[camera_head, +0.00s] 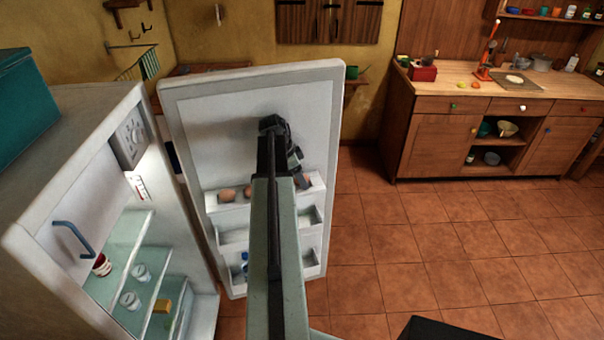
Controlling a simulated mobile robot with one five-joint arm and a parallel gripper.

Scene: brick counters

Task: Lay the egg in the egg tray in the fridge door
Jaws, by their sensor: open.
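The egg tray (212,209) is the white top shelf on the inner side of the open fridge door (215,120). Two brown eggs lie in its left part, one at the left (227,195) and one beside it (247,190). Another brownish egg (307,183) shows at the tray's right part, right by my gripper. My gripper (299,176) points down over the right end of the tray and is open. Its fingertips are small and dark here, and whether they touch the egg cannot be told. My arm hides the middle of the tray.
Lower door shelves (232,236) hold a blue bottle (245,262). The fridge (75,180) stands open at left, with jars (130,300) on glass shelves. A wooden counter (450,85) stands at back right. The tiled floor (420,240) between is clear.

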